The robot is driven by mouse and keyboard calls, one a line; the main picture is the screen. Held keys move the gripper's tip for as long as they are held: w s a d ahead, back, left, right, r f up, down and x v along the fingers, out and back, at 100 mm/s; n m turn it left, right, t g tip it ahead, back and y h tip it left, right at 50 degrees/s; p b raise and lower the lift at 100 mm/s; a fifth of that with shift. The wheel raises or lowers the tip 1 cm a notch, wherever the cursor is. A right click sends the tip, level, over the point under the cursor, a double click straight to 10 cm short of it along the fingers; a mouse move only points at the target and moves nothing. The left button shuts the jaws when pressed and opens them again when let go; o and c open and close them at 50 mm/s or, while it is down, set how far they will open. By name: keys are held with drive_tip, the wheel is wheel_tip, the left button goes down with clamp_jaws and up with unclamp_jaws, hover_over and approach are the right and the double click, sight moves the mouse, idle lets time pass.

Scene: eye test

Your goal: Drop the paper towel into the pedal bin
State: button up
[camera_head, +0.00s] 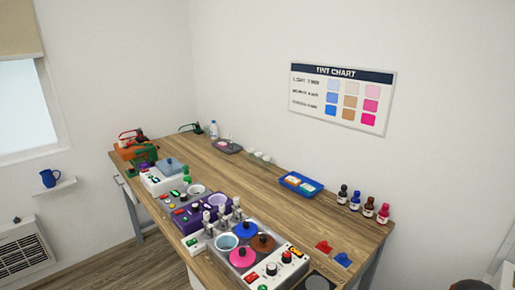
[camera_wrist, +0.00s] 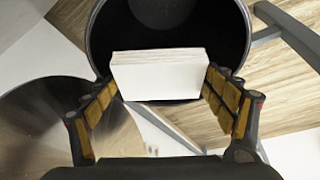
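The paper towel (camera_wrist: 160,75), a white folded stack, is between the two fingertips of my gripper (camera_wrist: 160,85) in the wrist view. Both yellow-padded fingers appear to touch its sides. Behind it is the round, dark opening of the pedal bin (camera_wrist: 235,30). The towel overlaps the opening in this view; how high it is above the rim I cannot tell. The head view shows neither the towel nor my gripper clearly.
A large round brownish-grey surface (camera_wrist: 50,120) lies left of the bin in the wrist view. A grey table leg (camera_wrist: 290,35) is at the right. In the head view, a long wooden table (camera_head: 255,185) carries machines, a blue tray (camera_head: 301,192) and several bottles.

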drive_tip(key=o, duration=0.4)
drive_tip(key=shift+c, duration=0.2)
wheel_tip(320, 180, up, 10)
idle(0.5)
drive_tip(key=shift+w+a, duration=0.1)
